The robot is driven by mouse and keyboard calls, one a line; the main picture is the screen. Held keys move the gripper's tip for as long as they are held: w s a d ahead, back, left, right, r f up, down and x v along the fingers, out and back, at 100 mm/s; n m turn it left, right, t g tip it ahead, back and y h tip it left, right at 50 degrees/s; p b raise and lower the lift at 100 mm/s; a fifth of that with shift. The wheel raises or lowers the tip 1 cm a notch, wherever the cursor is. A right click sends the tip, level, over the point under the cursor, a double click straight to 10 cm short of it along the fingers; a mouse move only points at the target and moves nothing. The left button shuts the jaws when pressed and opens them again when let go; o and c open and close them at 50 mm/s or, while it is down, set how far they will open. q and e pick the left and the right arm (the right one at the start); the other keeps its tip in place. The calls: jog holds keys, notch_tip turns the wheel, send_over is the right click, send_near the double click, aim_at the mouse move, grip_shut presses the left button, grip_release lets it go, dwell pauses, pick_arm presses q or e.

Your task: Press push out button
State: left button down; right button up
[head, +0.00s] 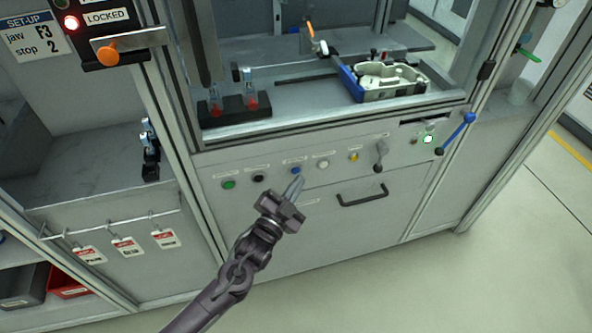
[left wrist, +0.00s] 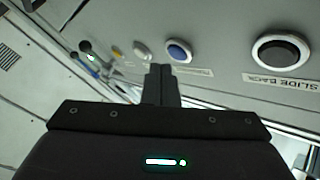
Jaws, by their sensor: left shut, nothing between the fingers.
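A row of buttons runs along the machine's front panel: a green button (head: 228,184), a black button (head: 258,178), a blue button (head: 295,170) and a white button (head: 323,164). Their labels are too small to read in the head view. In the left wrist view the black button (left wrist: 281,51) is labelled "SLIDE BACK"; the blue button (left wrist: 179,51) has a blurred label. My left gripper (head: 299,181) is shut and empty, its tips close to the blue button. In the left wrist view its fingertips (left wrist: 161,68) lie between the blue and white (left wrist: 142,49) buttons. Contact is not visible. My right gripper is not in view.
A black drawer handle (head: 362,195) juts out below. A metal casting (head: 390,80) lies in the machine above. Floor at right is clear.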

pick_arm(q)
jog(key=shift+s+d+p, duration=0.25)
jog(key=shift+s+p, duration=0.1)
jog(key=shift+s, duration=0.45)
jog(key=shift+s+d+p, duration=0.25)
jog(key=shift+s+p, duration=0.05)
jog(key=shift+s, duration=0.45)
jog(key=shift+s+d+p, duration=0.25)
jog(key=shift+s+p, duration=0.1)
jog(key=shift+s, duration=0.45)
